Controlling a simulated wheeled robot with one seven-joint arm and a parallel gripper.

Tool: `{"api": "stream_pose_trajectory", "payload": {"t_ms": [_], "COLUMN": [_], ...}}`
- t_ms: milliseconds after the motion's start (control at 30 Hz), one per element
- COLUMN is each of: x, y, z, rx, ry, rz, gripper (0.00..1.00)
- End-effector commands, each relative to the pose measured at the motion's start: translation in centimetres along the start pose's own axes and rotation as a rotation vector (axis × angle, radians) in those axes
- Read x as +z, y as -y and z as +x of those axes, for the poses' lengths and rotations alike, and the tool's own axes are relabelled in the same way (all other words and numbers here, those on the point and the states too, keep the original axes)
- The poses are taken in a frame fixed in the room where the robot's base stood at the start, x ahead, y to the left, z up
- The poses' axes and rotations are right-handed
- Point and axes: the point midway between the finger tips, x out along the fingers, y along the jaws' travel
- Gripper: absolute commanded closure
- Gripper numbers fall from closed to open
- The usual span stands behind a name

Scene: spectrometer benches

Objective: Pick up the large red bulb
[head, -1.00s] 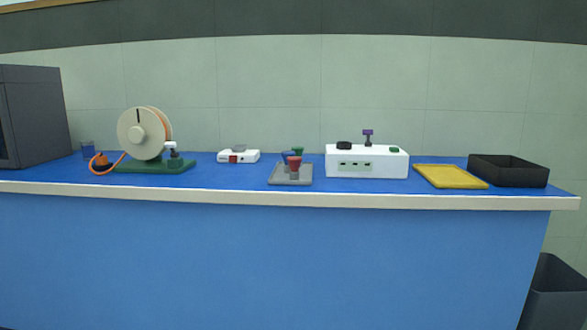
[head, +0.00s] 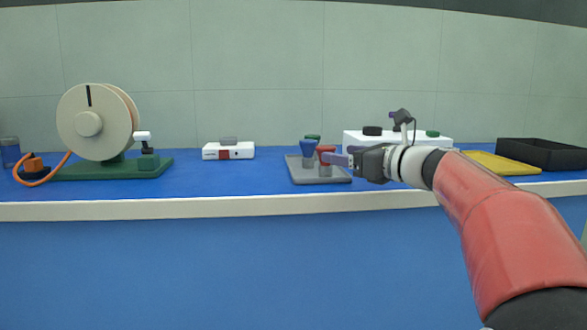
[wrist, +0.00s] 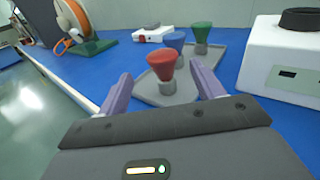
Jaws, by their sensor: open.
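The red bulb (head: 325,149) stands upright in a pale grey holder near the front of a grey tray (head: 298,172). In the wrist view the red bulb (wrist: 163,67) flares wide at the top and narrows downward. My gripper (head: 335,159) reaches in from the right at bulb height. In the wrist view my gripper (wrist: 160,76) is open, one purple finger on each side of the bulb's line; contact cannot be told. A blue bulb (wrist: 174,41) and a green bulb (wrist: 202,33) stand behind it on the same tray.
A white box with knobs (wrist: 294,63) stands close to the right of the tray. A small white device (head: 229,151) and a reel on a green base (head: 110,168) are to the left. A yellow tray (head: 509,165) and a black bin (head: 548,153) are at the right.

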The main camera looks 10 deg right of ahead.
Motion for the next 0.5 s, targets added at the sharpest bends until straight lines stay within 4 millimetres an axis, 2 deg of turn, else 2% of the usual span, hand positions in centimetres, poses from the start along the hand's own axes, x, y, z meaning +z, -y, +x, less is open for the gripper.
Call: {"api": "stream_pose_trajectory", "payload": {"t_ms": [100,367,500], "x": [0.5,0.7,0.7], "y": [0.9,0.7,0.5], "z": [0.5,3.5,5.7], "rx": [-0.007,-0.005,-0.003], "ry": [0.032,0.032,0.032], "rz": [0.05,0.049,0.048], "gripper": [0.33,0.33,0.33]}}
